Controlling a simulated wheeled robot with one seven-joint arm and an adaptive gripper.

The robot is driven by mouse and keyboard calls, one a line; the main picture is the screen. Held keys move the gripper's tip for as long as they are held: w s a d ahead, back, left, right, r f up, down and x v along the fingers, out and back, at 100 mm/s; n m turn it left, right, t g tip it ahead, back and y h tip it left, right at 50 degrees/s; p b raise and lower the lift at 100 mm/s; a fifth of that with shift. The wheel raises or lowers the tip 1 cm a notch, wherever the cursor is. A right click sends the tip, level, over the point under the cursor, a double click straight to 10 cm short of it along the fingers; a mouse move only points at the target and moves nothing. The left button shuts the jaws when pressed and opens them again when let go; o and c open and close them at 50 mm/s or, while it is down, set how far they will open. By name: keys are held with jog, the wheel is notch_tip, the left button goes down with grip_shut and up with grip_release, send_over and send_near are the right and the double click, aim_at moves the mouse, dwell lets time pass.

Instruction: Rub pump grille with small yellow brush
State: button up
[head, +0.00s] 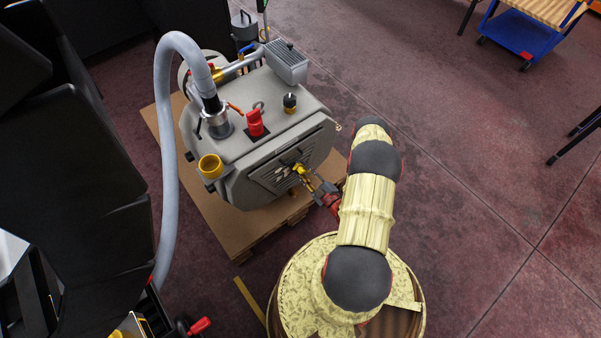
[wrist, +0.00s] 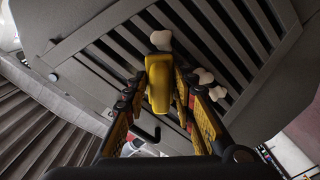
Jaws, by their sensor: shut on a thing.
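The pump (head: 262,125) is a grey machine, and its slatted grille (head: 275,176) is on the side facing my arm. The grille (wrist: 190,40) fills much of the wrist view. My gripper (head: 301,174) is in front of the grille, shut on the small yellow brush (wrist: 159,88). The brush points at the slats. Whether it touches them I cannot tell. A pale lump (wrist: 160,40) shows at the brush's far end; I cannot tell whether it is bristles or fluff. Two more pale lumps (wrist: 204,76) (wrist: 217,93) lie against the grille, right of the brush.
The pump stands on a brown pallet (head: 222,215). A thick grey hose (head: 166,150) loops down its left side. A red handle (head: 255,122) and a yellow cup-like fitting (head: 210,166) stick out from it. A blue cart (head: 527,32) is at the far right.

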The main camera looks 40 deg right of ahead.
jog(key=shift+s+d, duration=0.1)
jog(key=shift+d, duration=2.65)
jog(key=shift+r+p, duration=0.4)
jog(key=shift+r, duration=0.4)
jog(key=shift+w+a, duration=0.2)
jog(key=shift+a, duration=5.1)
jog(key=s, duration=0.6)
jog(key=shift+a, duration=0.15)
